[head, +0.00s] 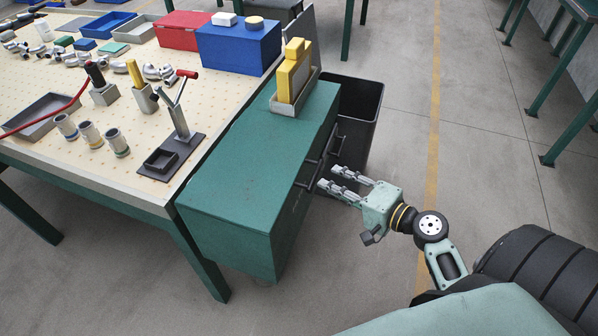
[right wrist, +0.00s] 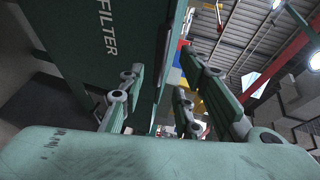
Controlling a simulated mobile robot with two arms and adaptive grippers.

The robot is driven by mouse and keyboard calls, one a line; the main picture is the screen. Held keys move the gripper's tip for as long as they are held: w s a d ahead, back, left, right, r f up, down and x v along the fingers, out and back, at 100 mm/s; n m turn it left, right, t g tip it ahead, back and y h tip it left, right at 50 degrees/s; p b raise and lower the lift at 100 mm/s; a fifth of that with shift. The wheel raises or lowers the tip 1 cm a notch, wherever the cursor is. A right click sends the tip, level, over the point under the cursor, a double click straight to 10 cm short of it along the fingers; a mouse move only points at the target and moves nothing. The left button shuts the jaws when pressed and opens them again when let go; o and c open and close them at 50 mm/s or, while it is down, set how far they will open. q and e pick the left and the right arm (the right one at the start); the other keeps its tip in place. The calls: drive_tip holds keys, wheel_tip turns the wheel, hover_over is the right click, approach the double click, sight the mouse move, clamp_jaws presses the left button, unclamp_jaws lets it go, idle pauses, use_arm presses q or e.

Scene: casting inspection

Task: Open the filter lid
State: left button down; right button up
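A green filter cabinet (head: 250,150) stands beside the worktable, with dark handles (head: 308,173) on its side facing my right arm. In the right wrist view the cabinet (right wrist: 115,65) fills the left, with the word FILTER in white letters. Its side looks closed; the lid's edge is not clear. My right gripper (head: 331,178) is open, its fingers pointing at this side close to the handles. My left gripper is not in view.
Yellow plates (head: 293,70) stand in a grey holder on the cabinet top. A black bin (head: 366,112) stands behind the cabinet. The worktable (head: 50,98) holds castings, a lever press (head: 180,125) and blue and red boxes.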

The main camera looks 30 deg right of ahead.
sight(315, 174)
drive_tip(key=p+x, duration=0.1)
drive_tip(key=x, duration=0.6)
drive_tip(key=shift+a, duration=0.1)
drive_tip(key=shift+c, duration=0.2)
drive_tip(key=c, duration=0.7)
drive_tip(key=shift+f, duration=0.15)
clamp_jaws()
